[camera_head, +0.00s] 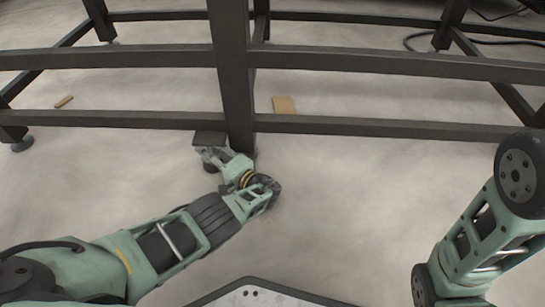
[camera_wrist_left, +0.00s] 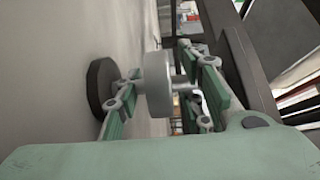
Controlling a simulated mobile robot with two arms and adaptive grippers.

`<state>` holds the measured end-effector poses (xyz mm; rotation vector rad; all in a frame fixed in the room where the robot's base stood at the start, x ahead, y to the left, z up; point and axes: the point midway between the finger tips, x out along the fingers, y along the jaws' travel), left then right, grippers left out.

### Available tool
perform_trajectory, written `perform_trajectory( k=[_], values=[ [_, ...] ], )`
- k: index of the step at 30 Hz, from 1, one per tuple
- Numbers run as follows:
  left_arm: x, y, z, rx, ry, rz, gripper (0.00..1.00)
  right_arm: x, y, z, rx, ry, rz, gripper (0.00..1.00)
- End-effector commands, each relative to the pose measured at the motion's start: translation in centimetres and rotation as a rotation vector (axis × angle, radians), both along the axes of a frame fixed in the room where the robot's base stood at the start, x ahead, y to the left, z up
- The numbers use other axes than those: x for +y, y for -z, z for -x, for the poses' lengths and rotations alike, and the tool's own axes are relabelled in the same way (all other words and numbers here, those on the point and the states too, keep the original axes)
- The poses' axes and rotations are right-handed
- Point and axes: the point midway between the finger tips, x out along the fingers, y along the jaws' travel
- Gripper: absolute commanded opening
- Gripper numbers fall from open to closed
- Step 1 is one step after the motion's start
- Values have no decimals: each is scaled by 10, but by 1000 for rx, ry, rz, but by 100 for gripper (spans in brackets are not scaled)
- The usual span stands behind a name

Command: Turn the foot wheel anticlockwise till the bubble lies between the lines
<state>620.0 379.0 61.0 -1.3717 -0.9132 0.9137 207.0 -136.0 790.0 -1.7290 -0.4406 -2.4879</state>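The foot wheel, a pale grey drum (camera_wrist_left: 158,85), shows in the left wrist view on a stem beside a round dark foot pad (camera_wrist_left: 102,86). My left gripper (camera_wrist_left: 163,66) has its fingers apart, one on each side of the wheel; I cannot tell whether either touches it. In the head view my left gripper (camera_head: 213,157) reaches in low under a dark plate (camera_head: 209,138) beside the frame's leg and largely hides the foot. I see no bubble or lines in either view. My right arm is at the right; its gripper is out of view.
A dark metal frame (camera_head: 350,62) with low crossbars spans the back, its leg (camera_head: 232,90) close to my left gripper. A tan scrap (camera_head: 284,105) and a small brown piece (camera_head: 64,101) lie on the floor. The pale floor in front (camera_head: 350,200) is clear.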

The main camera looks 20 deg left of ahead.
Motion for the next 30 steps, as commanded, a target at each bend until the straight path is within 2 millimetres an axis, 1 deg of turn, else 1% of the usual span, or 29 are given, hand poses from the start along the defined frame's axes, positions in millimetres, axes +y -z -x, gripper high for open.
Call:
perform_trajectory(
  k=[9, 20, 26, 30],
  values=[
    [2, 5, -2, 0, 52, 3, 36, 0, 0, 1, -2, 0, 1, 0],
    [3, 1, 0, -1, 163, -2, 36, 0, 0, 1, -2, 0, 1, 0],
    [3, 0, 1, 0, 283, -5, 36, 0, 0, 1, -2, 0, 1, 0],
    [4, -1, 1, 1, 397, -7, 36, 0, 0, 1, -2, 0, 1, 0]
  ],
)
